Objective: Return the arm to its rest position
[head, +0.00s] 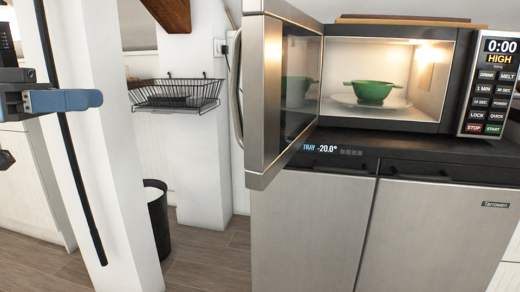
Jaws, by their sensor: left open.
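My left gripper (62,100) shows at the far left edge of the head view, with a blue finger in front of the white post. It is open and I see nothing held in it. Much of the left arm is cut off by the picture's edge. The gripper is well apart from the microwave (384,125). A green bowl (372,92) with small handles stands on a pale plate (345,102) inside the lit microwave. My right gripper is not in view.
The microwave door (262,95) stands open toward me. A white post (105,170) with a long black strip is close to the left gripper. A wire basket (178,92) hangs on the wall behind. A black bin (157,220) stands on the floor. Steel cabinets (310,225) fill the right.

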